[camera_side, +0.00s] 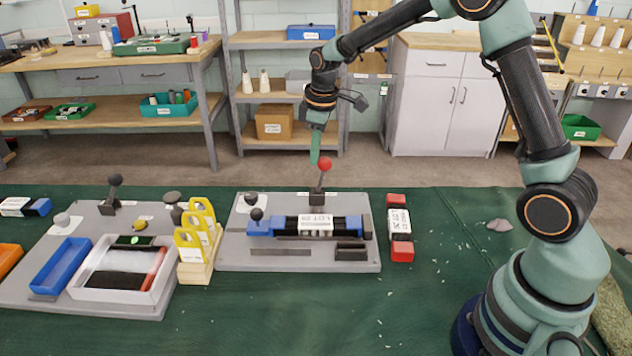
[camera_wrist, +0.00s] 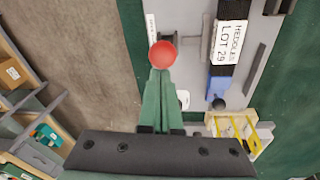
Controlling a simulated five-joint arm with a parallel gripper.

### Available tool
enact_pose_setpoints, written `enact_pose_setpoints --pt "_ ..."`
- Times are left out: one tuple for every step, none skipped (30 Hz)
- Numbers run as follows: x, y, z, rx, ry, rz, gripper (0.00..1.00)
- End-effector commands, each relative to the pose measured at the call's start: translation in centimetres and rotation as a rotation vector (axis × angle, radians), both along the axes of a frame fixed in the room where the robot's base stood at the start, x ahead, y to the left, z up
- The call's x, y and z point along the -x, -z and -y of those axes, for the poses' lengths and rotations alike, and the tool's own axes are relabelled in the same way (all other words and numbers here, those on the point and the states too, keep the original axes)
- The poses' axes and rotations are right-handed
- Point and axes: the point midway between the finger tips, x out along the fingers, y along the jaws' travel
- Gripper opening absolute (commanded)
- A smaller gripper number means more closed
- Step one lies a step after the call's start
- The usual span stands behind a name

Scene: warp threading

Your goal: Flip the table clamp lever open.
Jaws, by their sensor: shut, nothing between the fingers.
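The table clamp lever is a dark stem with a red ball knob (camera_side: 325,164). It stands nearly upright from a dark base (camera_side: 317,199) at the back edge of the right grey plate. The red knob shows in the wrist view (camera_wrist: 162,55) just beyond my fingertips. My gripper (camera_side: 315,160) is shut and empty, green fingers pointing down, just left of the knob in the side view. In the wrist view my gripper (camera_wrist: 159,73) has its closed tips at the knob's near edge; I cannot tell whether they touch it. The stem is largely hidden there.
The right grey plate (camera_side: 230,255) holds a blue and black block labelled as a lot and a black-knobbed lever (camera_side: 257,214). Yellow frames (camera_side: 195,240) stand left of it. A red-ended block (camera_side: 400,225) lies to its right.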

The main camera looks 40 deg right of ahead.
Motion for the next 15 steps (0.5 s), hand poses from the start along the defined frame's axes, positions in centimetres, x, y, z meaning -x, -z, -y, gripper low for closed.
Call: enact_pose_setpoints --pt "0.4 0.0 0.4 0.001 0.003 -0.001 0.0" --pt "0.6 0.0 0.6 0.001 0.003 -0.001 0.0" --pt "0.9 0.0 0.9 0.002 0.003 0.0 0.0" --pt "1.1 0.0 1.1 0.004 0.003 -0.002 0.0" --pt "1.2 0.0 1.3 0.004 0.003 -0.002 0.0" --pt "1.4 0.0 1.5 0.004 0.002 -0.003 0.0" --pt "1.6 0.1 1.6 0.004 0.002 -0.003 0.0" --pt "1.7 0.1 1.7 0.005 0.003 -0.004 0.0" --pt "1.9 0.1 1.9 0.006 0.003 -0.004 0.0" --pt "2.0 0.2 2.1 0.006 0.003 -0.004 0.0" --pt "2.1 0.2 2.2 0.006 0.003 -0.004 0.0" --pt "2.2 0.3 2.3 0.007 0.002 -0.004 0.0" --pt "2.3 0.3 2.4 0.008 0.002 -0.004 0.0" --pt "2.4 0.3 2.5 0.008 0.001 -0.004 0.0" --pt "2.5 0.4 2.6 0.007 0.001 -0.006 0.0"
